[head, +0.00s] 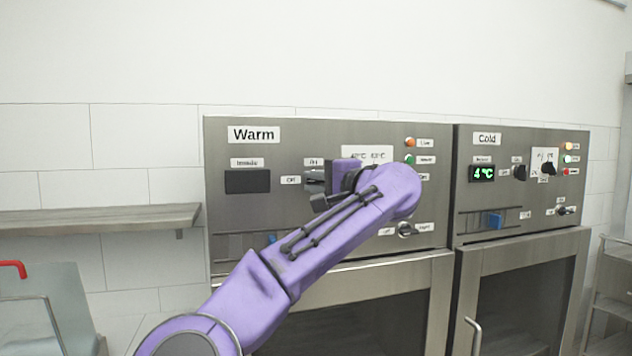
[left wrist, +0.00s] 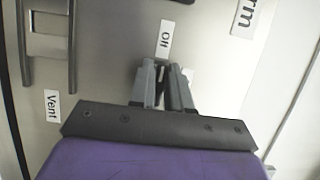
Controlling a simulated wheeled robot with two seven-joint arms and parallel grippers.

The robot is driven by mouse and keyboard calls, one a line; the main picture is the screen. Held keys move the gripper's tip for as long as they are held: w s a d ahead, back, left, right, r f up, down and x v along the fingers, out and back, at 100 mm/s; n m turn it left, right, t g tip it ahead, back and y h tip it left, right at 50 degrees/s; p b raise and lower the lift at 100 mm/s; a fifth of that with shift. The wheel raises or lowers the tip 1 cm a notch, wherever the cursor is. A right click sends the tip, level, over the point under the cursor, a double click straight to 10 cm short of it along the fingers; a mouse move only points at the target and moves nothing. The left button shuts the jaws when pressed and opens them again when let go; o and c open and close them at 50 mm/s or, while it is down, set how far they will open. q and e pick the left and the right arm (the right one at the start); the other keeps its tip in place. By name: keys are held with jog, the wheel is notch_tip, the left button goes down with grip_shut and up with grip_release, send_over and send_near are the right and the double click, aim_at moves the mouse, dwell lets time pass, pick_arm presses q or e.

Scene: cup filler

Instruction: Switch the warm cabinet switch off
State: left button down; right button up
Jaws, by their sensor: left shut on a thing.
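The warm cabinet (head: 290,140) is the left of two steel cabinets, with the label "Warm" at its top left. Its display (head: 247,181) is dark. My left gripper (head: 314,182) is at its panel, beside the "Off" label (head: 291,180). The fingers are shut on the warm cabinet switch, which they and my arm almost wholly hide. In the left wrist view the fingers (left wrist: 163,84) point at the panel near the "Off" label (left wrist: 165,42). The switch's exact angle cannot be told. My right gripper is not in view.
An orange lamp (head: 410,142) and a green lamp (head: 409,160) sit at the panel's upper right. A knob (head: 405,229) sits lower right. The cold cabinet (head: 520,210) adjoins, its display (head: 482,173) reading 4 °C. A steel shelf (head: 95,218) is at left.

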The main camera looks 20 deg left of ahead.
pick_arm(q)
jog(key=c, duration=1.2)
grip_release()
jog(key=shift+o, duration=0.2)
jog(key=b+v, duration=0.2)
jog(key=v, duration=0.8)
jog(key=shift+s+d+b, duration=0.2)
jog(key=shift+b, duration=0.15)
jog(key=shift+f, duration=0.1)
